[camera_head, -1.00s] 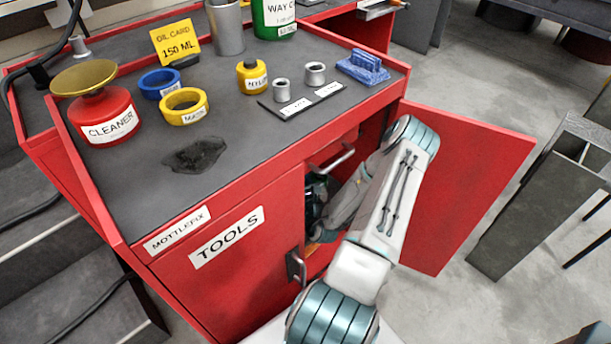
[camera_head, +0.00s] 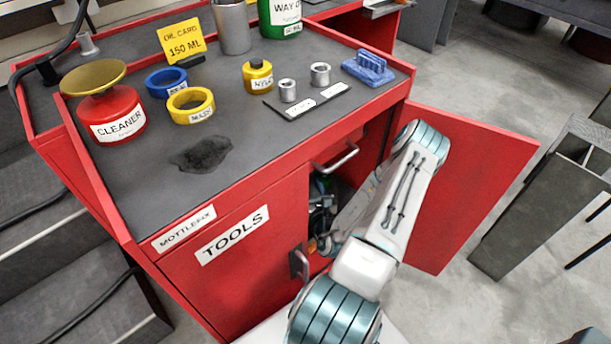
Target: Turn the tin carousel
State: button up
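The red tool cabinet (camera_head: 177,268) stands in the middle, with its right door (camera_head: 470,185) swung open and its left door, labelled TOOLS, closed. My arm reaches into the open compartment from the front.
A drawer handle (camera_head: 335,158) sits above the opening. A grey metal stand (camera_head: 535,215) is at the right.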

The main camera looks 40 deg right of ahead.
jog(key=p+v, duration=0.1)
jog(key=v, duration=0.7)
jog(key=shift+s, duration=0.3)
